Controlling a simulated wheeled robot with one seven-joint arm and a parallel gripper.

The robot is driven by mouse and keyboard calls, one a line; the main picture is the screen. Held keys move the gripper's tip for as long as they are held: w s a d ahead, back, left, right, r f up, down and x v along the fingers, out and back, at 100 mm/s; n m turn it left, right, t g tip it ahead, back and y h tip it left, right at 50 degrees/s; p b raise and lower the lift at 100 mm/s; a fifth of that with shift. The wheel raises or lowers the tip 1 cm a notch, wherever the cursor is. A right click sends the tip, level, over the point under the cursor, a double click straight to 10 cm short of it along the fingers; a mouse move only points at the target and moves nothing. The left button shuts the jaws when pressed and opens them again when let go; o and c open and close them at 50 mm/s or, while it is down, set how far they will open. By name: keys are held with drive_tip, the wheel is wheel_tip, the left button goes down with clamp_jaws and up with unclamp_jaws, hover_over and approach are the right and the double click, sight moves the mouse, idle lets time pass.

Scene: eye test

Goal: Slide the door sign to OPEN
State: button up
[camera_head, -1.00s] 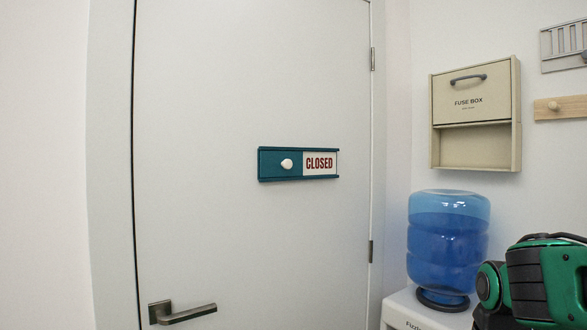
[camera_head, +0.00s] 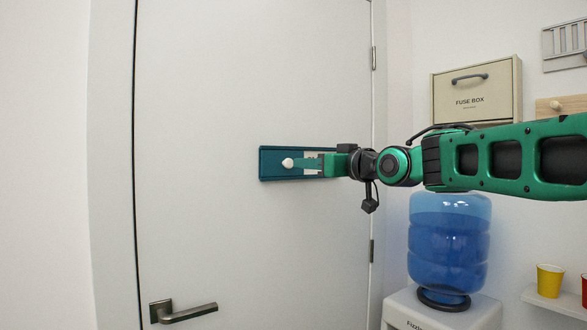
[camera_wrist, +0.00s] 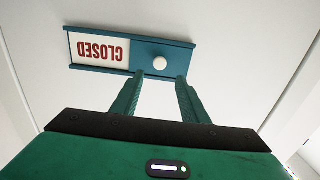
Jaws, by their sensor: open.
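The door sign (camera_head: 276,172) is a teal horizontal frame on the white door, with a white knob (camera_head: 287,163) left of its middle. My green gripper (camera_head: 306,165) reaches in from the right and hides most of the white panel. In the wrist view the sign (camera_wrist: 188,57) appears upside down, and its panel (camera_wrist: 98,49) reads CLOSED. The knob (camera_wrist: 160,63) shows just beyond and between my two fingertips (camera_wrist: 160,78). The fingers are apart and hold nothing. I cannot tell whether either finger touches the sign or knob.
A metal door handle (camera_head: 183,311) is at the lower left of the door. On the right are a fuse box (camera_head: 474,88), a water cooler bottle (camera_head: 449,243), a peg rail (camera_head: 562,107) and a yellow cup (camera_head: 549,280) on a shelf. The door around the sign is bare.

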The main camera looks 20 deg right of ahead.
sight(290, 163)
drive_tip(key=x, duration=0.8)
drive_tip(key=shift+w+f, duration=0.15)
drive_tip(key=shift+w, duration=0.2)
clamp_jaws()
drive_tip(key=shift+a, duration=0.1)
